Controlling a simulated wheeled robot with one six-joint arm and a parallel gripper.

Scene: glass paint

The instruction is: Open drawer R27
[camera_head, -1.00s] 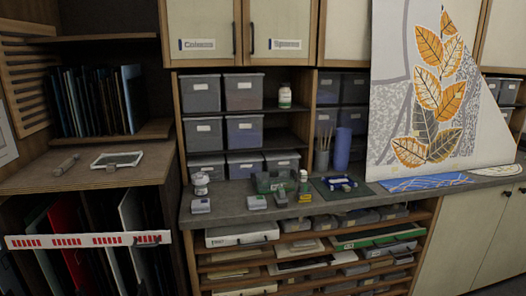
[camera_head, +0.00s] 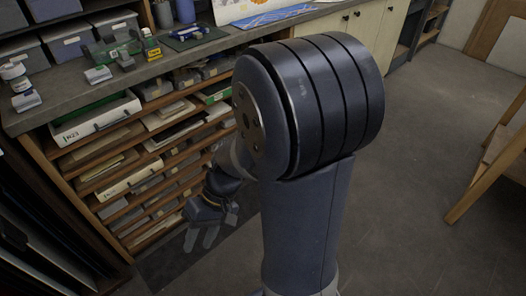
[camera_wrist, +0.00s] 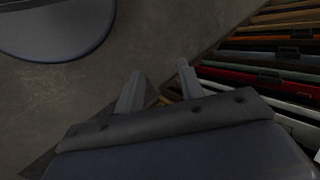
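The drawer rack (camera_head: 68,172) stands at the left in the head view, with several shallow drawers under a grey worktop. The upper white drawer (camera_head: 97,119) has a label that seems to end in 23 and a dark handle. A lower white drawer (camera_head: 130,180) has a label too small to read, so I cannot tell which drawer is R27. My gripper (camera_head: 200,238) is low in front of the rack, apart from the drawer fronts. In the wrist view its two fingers (camera_wrist: 160,72) are spread with nothing between them. Drawer fronts with dark handles (camera_wrist: 268,72) show at the right.
The worktop (camera_head: 60,93) holds small jars, boxes and a green holder (camera_head: 112,46). My arm hides the right part of the rack. Open floor (camera_head: 430,140) lies to the right, with a wooden piece of furniture (camera_head: 490,170) at the far right.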

